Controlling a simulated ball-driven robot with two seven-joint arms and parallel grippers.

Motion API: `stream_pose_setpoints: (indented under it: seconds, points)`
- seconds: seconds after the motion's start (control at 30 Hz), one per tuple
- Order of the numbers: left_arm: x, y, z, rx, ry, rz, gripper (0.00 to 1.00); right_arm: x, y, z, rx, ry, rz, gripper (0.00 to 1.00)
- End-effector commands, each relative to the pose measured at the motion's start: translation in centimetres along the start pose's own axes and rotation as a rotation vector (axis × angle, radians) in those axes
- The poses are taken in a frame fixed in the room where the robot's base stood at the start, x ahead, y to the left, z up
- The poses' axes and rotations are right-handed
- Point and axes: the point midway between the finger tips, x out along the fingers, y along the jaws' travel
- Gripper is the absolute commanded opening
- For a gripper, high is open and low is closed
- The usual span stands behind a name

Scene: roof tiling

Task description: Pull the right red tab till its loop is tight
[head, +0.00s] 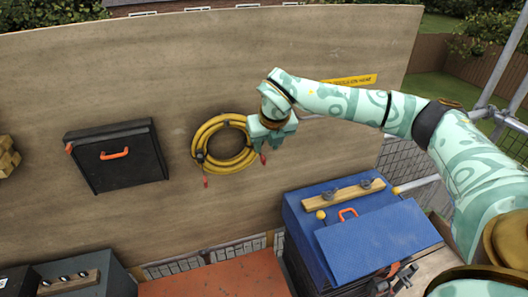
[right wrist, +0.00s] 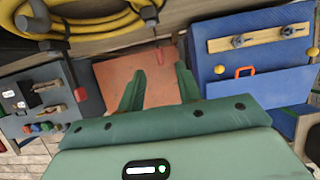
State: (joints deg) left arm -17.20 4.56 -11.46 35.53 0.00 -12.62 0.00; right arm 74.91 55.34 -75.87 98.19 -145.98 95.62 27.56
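A coiled yellow hose (head: 212,128) hangs on the tan board, and it also shows in the right wrist view (right wrist: 95,28). The right red tab (head: 263,159) hangs at the coil's right side, just below my right gripper (head: 272,143); it shows in the right wrist view (right wrist: 152,23) under a dark loop (right wrist: 148,12) around the hose. The left red tab (head: 206,182) hangs below the coil's left side. My right gripper is open, its fingers (right wrist: 160,72) apart with nothing between them. It partly covers the coil's right edge. My left gripper is out of view.
A black case (head: 115,170) with an orange handle is on the board to the left. A blue box (head: 300,215) with a wooden strip stands at lower right. A grey box (head: 120,280) stands at lower left. An orange-red surface (head: 215,280) lies below the coil.

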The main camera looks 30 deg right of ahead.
Motion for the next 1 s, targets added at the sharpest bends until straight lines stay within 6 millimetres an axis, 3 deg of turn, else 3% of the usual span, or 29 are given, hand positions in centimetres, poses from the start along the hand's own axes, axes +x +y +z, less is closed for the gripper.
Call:
stream_pose_setpoints:
  seconds: [0.1, 0.3, 0.7, 0.83, 1.0]
  points:
    - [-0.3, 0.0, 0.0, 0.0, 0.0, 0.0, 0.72, 2.5, 0.0, -0.1, -0.001, 0.004, 0.0, 0.35]
    - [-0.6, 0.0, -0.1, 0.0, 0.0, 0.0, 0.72, 5.2, 0.1, -0.1, -0.001, 0.003, 0.001, 0.35]
    - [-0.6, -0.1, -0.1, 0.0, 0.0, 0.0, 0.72, 6.0, 0.1, 0.0, -0.002, 0.0, 0.001, 0.35]
    - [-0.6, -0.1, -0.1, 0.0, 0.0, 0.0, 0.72, 6.0, 0.1, 0.0, -0.002, 0.0, 0.001, 0.0]
    - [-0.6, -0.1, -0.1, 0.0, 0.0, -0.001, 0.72, 6.0, 0.1, 0.0, -0.002, 0.0, 0.001, 0.0]
